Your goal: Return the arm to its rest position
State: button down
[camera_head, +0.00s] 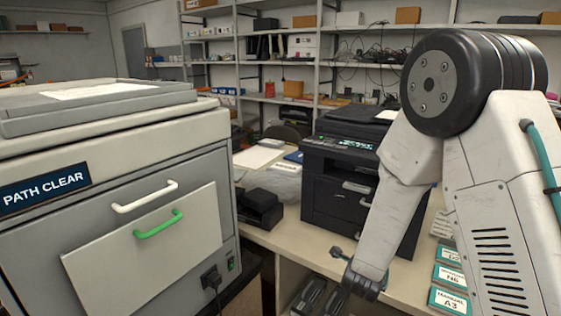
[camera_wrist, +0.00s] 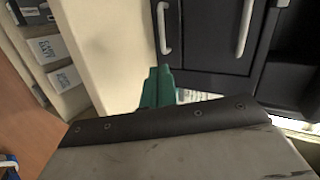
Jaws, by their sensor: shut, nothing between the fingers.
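My arm comes in from the right in the head view and bends down over the table edge to a dark wrist joint, in front of the black printer (camera_head: 345,190). In the wrist view my gripper (camera_wrist: 158,84) shows as teal fingers close together beyond a dark plate. They are shut with nothing between them. The printer's dark front with pale handles (camera_wrist: 245,28) is just past the fingers in that view. In the head view I cannot make out the fingers clearly.
A large grey machine (camera_head: 150,190) with a "PATH CLEAR" label, a white handle and a green handle stands at left. The table (camera_head: 290,237) carries a small black device (camera_head: 260,207) and labelled manuals (camera_head: 450,278). Dark items lie below its edge. Shelves (camera_head: 280,62) line the back.

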jog(key=s+a+r+n+g+y, duration=0.2)
jog(key=s+a+r+n+y, duration=0.15)
jog(key=r+n, duration=0.3)
jog(key=s+a+r+n+g+y, duration=0.1)
jog(key=s+a+r+n+y, duration=0.3)
jog(key=r, duration=0.4)
jog(key=s+d+r+n+g, duration=0.2)
jog(key=s+r+n, duration=0.1)
jog(key=s, duration=0.6)
jog(key=s+d+r+n+g+h, duration=0.1)
jog(key=s+r+n+g, duration=0.1)
jog(key=s+n, duration=0.3)
jog(key=s+d+r+n+g, duration=0.2)
jog(key=s+r+n, duration=0.2)
jog(key=s, duration=1)
jog(key=shift+d+r+g, duration=0.15)
jog(key=shift+d+g, duration=0.2)
jog(key=shift+g, duration=0.05)
